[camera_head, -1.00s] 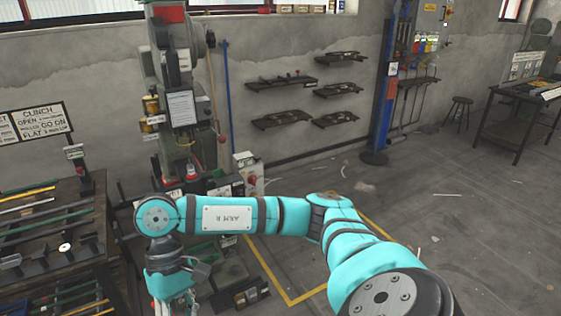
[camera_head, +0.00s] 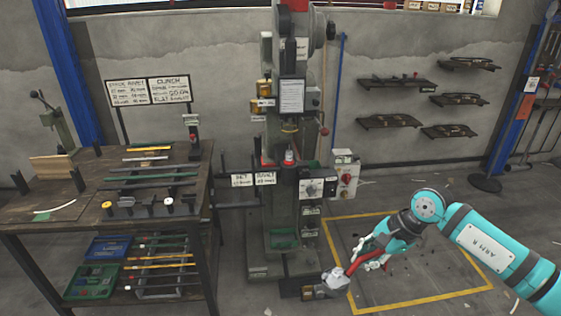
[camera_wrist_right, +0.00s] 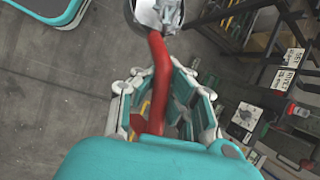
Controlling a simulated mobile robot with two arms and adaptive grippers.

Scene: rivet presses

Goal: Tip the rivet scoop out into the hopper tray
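My right gripper (camera_head: 372,250) is shut on the red handle of the rivet scoop (camera_head: 335,279). It is held low, in front and to the right of the green-grey rivet press (camera_head: 285,190). In the right wrist view the red handle (camera_wrist_right: 158,70) runs between the fingers of my right gripper (camera_wrist_right: 168,88). The scoop's metal bowl (camera_wrist_right: 143,22) is cut by the top edge and holds silvery pieces. Brass-coloured cups (camera_head: 264,90) sit on the press's left side; I cannot tell which part is the hopper tray. My left gripper is not in view.
A workbench (camera_head: 70,215) with bars and tools stands left of the press. A control box (camera_head: 345,172) with a red knob is at the press's right. A yellow floor outline (camera_head: 420,302) surrounds mostly clear floor. Wall shelves (camera_head: 392,121) hang behind.

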